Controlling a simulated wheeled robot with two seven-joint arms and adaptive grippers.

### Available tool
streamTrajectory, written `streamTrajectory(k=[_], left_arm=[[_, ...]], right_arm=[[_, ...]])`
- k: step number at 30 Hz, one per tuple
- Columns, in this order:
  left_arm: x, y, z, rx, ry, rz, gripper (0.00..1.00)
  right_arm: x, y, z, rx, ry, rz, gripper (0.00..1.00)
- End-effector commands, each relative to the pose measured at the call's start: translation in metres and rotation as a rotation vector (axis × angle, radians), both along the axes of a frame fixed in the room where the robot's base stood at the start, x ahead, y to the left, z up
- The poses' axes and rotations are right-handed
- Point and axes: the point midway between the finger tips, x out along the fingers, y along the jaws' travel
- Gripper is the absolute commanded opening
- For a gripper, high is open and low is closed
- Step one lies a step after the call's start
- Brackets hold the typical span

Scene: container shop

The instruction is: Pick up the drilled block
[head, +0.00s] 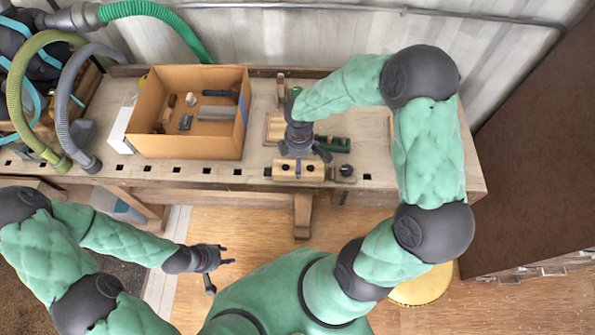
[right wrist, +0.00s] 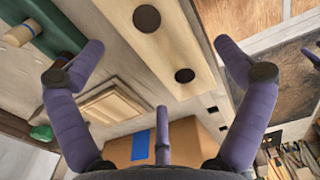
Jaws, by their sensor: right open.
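The drilled block is a pale wooden bar with dark round holes (head: 299,171). It lies at the front edge of the workbench (head: 200,174) in the head view. In the right wrist view the drilled block (right wrist: 182,48) runs diagonally between my spread fingers, with two holes showing. My right gripper (head: 305,153) is open and points down over the block, hiding part of its back edge. Its fingers (right wrist: 160,50) are apart, with nothing held; contact with the block cannot be told. My left gripper (head: 222,262) is open and empty, low in front of the bench.
An open cardboard box (head: 190,149) with several parts in it stands left of the block. A green tool or vise part (head: 336,144) and a small dark knob (head: 346,170) sit close right of my right gripper. A wooden frame (head: 274,128) lies just behind it.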

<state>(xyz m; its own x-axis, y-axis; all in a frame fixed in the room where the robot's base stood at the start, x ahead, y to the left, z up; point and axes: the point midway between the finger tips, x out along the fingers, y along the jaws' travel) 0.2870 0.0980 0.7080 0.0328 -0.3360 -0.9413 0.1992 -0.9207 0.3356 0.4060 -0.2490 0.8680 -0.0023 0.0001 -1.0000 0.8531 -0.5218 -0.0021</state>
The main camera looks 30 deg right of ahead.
Motion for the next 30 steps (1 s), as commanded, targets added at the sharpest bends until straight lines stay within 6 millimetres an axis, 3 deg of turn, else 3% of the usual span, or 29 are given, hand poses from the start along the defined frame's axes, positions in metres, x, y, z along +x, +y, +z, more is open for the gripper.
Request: streamTrajectory(k=[5,15,22,23,29,30], left_arm=[[0.000,0.000,-0.005,0.000,0.000,0.000,0.40],[0.000,0.000,-0.022,0.000,0.000,0.000,0.40],[0.000,0.000,-0.021,0.000,-0.001,0.000,0.40],[0.000,0.000,-0.021,0.000,-0.001,0.000,0.40],[0.000,0.000,-0.021,0.000,-0.001,0.000,0.40],[0.000,0.000,-0.021,0.000,-0.001,0.000,0.40]], right_arm=[[0.001,0.000,-0.011,-0.001,-0.001,-0.001,1.00],[0.003,0.000,-0.053,0.000,0.000,-0.001,1.00],[0.004,0.000,-0.054,0.000,-0.002,-0.002,1.00],[0.004,0.001,-0.054,0.000,-0.002,-0.002,0.94],[0.004,0.001,-0.054,0.000,-0.001,-0.001,0.38],[0.004,0.001,-0.054,0.000,-0.001,-0.001,0.36]])
